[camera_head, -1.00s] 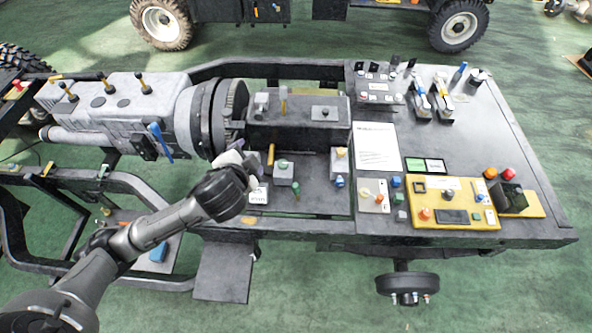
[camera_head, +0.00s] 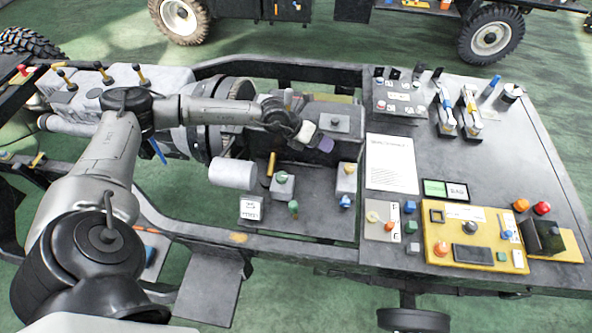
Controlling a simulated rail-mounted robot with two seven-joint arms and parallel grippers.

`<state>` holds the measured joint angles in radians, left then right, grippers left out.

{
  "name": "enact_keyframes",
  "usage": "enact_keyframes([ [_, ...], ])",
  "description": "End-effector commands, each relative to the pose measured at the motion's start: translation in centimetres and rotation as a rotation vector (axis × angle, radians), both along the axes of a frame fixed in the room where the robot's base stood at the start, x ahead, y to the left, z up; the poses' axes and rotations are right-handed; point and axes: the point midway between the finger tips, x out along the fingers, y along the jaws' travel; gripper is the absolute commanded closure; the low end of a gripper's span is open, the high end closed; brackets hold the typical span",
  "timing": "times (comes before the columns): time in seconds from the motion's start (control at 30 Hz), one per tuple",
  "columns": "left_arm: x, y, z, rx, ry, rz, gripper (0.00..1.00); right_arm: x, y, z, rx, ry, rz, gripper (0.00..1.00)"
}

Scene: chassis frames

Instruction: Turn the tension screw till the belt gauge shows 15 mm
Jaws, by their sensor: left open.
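My left arm reaches across the frame from the lower left. Its gripper (camera_head: 315,139) is open and empty, over the front face of the dark block (camera_head: 338,122) behind the work shelf. A small white box with dark lettering (camera_head: 251,208) stands at the shelf's left front; it may be the belt gauge, but its reading is too small to make out. I cannot tell for sure which part is the tension screw. Small grey blocks with a green knob (camera_head: 281,178) and a blue knob (camera_head: 345,201) stand on the shelf. My right gripper is not in view.
A pale cylinder (camera_head: 233,174) lies left of the shelf, near the engine's dark round housing. A yellow control panel (camera_head: 437,254), a white sheet (camera_head: 391,165) and switch boxes fill the right deck. The chassis rail (camera_head: 275,246) runs along the front.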

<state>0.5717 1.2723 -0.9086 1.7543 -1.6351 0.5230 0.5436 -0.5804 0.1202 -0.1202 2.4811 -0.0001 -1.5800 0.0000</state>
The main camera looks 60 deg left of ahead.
Motion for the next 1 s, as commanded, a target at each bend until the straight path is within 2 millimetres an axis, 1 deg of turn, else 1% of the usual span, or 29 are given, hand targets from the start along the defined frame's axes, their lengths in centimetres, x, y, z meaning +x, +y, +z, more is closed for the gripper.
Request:
enact_keyframes([
  [0.03, -0.9, 1.2, -1.3, 0.065, 0.091, 0.004, 0.29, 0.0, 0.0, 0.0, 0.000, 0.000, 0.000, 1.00],
  [0.1, -2.5, 2.7, -2.9, 0.151, 0.219, 0.019, 0.29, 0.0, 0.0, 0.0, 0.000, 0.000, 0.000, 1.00],
  [0.2, -4.6, 4.6, -4.2, 0.255, 0.382, 0.057, 0.29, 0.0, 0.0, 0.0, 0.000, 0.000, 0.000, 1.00],
  [0.33, -7.1, 6.3, -5.0, 0.343, 0.553, 0.121, 0.29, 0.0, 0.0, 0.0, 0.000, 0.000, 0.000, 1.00],
  [0.4, -8.2, 6.9, -5.2, 0.366, 0.627, 0.155, 0.29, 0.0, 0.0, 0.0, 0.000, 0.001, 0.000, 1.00],
  [0.5, -9.3, 7.3, -5.2, 0.380, 0.705, 0.204, 0.29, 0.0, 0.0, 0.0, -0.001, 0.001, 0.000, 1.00],
  [0.57, -9.6, 7.4, -5.3, 0.379, 0.732, 0.235, 0.29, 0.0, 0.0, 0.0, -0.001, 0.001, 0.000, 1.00],
  [0.67, -9.6, 7.4, -5.7, 0.365, 0.736, 0.262, 0.29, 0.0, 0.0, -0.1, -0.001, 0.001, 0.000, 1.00],
  [0.77, -9.6, 7.4, -6.7, 0.361, 0.738, 0.269, 0.29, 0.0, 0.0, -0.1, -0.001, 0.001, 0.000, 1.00],
  [0.87, -9.6, 7.3, -8.3, 0.361, 0.739, 0.267, 0.29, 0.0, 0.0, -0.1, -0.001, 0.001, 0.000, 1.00],
  [1.0, -9.6, 7.3, -11.0, 0.359, 0.737, 0.268, 0.29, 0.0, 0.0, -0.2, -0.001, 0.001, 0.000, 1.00],
])
